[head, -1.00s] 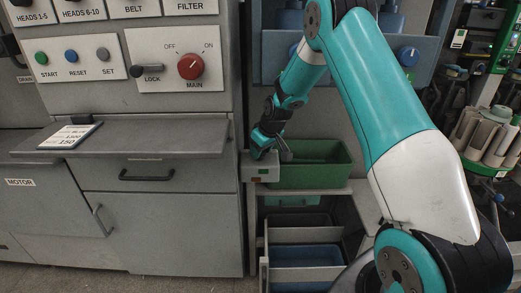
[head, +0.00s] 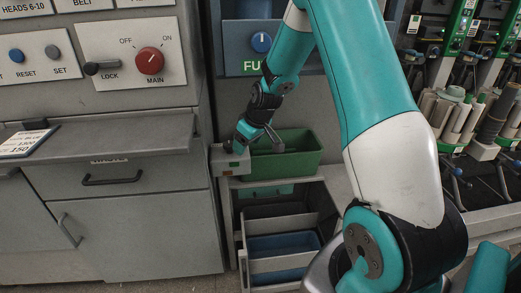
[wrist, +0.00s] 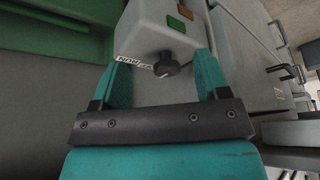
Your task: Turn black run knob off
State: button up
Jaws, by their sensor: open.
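The black run knob (wrist: 166,67) sits on the face of a small grey control box (wrist: 146,30). A white label partly reading RUN is beside the knob. The box also shows in the head view (head: 236,164). My gripper (wrist: 162,64) is open, with one teal finger on each side of the knob and clear gaps to it. In the head view my gripper (head: 233,146) is at the top of the box, and the knob is hidden or too small to make out there. I cannot tell which way the knob points.
A green bin (head: 290,160) stands just right of the box, with a blue bin (head: 280,246) below it. A grey cabinet with a shelf (head: 120,140) is on the left. A red MAIN switch (head: 149,62) is on the panel above. Spindles with cones are at the right.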

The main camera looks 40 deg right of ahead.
jog(key=s, duration=0.2)
jog(key=s+d, duration=0.1)
jog(key=s, duration=0.2)
jog(key=shift+s, duration=0.3)
jog(key=s+a+r+n+g+y, duration=0.1)
jog(key=s+a+r, duration=0.1)
jog(key=a+r, duration=0.35)
jog(key=s+a+r+n+y, duration=0.1)
jog(key=s+a+r, duration=0.15)
jog(key=a, duration=0.55)
jog(key=s+a+r+g+y, duration=0.1)
jog(key=s+a+r, duration=0.2)
jog(key=a, duration=0.3)
jog(key=s+a+r+n+g, duration=0.1)
jog(key=s+a+r+n, duration=0.15)
jog(key=s+a, duration=0.4)
jog(key=s+a+r+n+g, duration=0.1)
jog(key=s+a+r+g, duration=0.15)
jog(key=s, duration=0.75)
notch_tip(320, 180, up, 13)
jog(key=p, duration=1.2)
jog(key=shift+w+a+m+t+p, duration=0.3)
jog(key=shift+w+a+m+t, duration=0.05)
jog(key=shift+t, duration=0.1)
